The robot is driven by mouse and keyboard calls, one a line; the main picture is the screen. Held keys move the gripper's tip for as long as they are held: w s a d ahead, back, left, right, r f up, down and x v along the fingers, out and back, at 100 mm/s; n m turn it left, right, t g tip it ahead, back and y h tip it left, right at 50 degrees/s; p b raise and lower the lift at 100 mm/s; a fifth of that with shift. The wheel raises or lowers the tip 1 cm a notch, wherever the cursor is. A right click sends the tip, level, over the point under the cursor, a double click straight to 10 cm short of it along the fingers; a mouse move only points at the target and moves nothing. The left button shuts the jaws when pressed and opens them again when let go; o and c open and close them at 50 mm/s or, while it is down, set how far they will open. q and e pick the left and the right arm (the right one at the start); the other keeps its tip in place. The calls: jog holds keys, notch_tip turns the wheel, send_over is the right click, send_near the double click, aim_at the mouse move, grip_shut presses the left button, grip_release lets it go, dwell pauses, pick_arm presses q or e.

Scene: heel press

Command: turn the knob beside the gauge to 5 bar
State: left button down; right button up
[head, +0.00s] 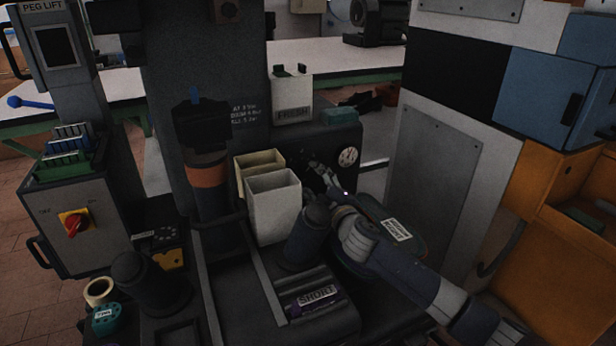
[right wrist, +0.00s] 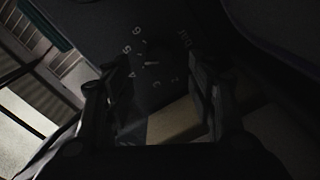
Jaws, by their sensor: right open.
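The round white gauge (head: 348,156) is on the dark machine panel, just right of my right gripper (head: 322,174) in the head view; its reading is too small to make out. In the right wrist view, the dark knob (right wrist: 151,63) sits within a ring of white numbers, with 6, 5 and 4 on its left side. A short pale mark shows at its middle; I cannot tell which number it points to. My right gripper (right wrist: 163,80) is open, its fingers either side of the dial in the picture and apart from the knob. My gripper hides the knob in the head view.
A beige bin (head: 259,160) and a white bin (head: 273,207) stand left of the gripper. A teal block (head: 339,117) lies on top of the panel. A grey cabinet (head: 432,175) stands right.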

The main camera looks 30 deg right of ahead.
aim_at(305, 172)
jog(key=shift+w+d, duration=0.1)
jog(key=shift+w, duration=1.6)
jog(key=c, duration=1)
